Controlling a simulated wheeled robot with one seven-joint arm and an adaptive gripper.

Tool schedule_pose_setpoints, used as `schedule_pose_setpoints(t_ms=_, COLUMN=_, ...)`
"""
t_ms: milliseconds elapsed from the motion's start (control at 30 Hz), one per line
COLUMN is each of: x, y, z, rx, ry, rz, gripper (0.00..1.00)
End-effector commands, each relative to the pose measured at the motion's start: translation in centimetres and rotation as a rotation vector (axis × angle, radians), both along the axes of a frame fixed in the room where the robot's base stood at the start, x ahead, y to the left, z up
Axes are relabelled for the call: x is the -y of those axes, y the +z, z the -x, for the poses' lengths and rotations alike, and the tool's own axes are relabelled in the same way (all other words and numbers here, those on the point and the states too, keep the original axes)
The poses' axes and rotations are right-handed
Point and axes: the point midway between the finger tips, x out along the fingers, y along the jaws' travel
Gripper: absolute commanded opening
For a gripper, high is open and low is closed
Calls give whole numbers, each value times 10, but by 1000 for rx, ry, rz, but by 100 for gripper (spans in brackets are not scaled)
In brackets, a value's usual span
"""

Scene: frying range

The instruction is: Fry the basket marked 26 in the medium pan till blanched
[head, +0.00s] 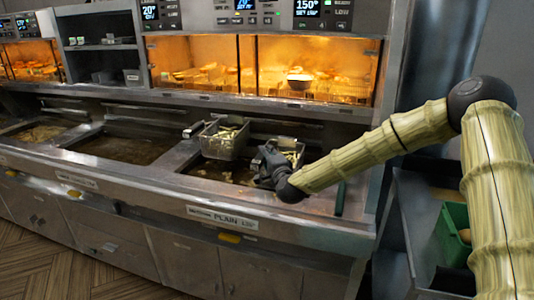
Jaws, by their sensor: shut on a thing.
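My gripper (268,163) is over the right-hand frying pan (204,171), at the end of my bamboo-patterned arm. It appears shut on the right-hand basket (298,145), which my gripper and wrist partly hide. That basket has pale food in it; whether it touches the oil I cannot tell. A second wire basket (224,148) with pale food hangs just left of it, over the same pan. No number 26 is readable on either basket. Other oil pans are in the middle (125,149) and far left (36,133), with no basket seen in them.
Behind are a lit warming cabinet (262,70) holding a bowl (299,81), digital displays above, and a dark shelf (100,47). A green crate (455,240) stands right. Wooden floor shows front left.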

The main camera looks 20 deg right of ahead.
Motion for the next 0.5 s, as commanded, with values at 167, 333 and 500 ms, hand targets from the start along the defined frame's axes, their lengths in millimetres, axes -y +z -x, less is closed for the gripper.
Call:
schedule_pose_setpoints(t_ms=167, x=0, y=-20, z=0, rx=2, ry=0, rz=1, gripper=0)
schedule_pose_setpoints(t_ms=333, x=0, y=-36, z=0, rx=3, ry=0, rz=1, gripper=0)
schedule_pose_setpoints(t_ms=500, x=0, y=-52, z=0, rx=3, ry=0, rz=1, gripper=0)
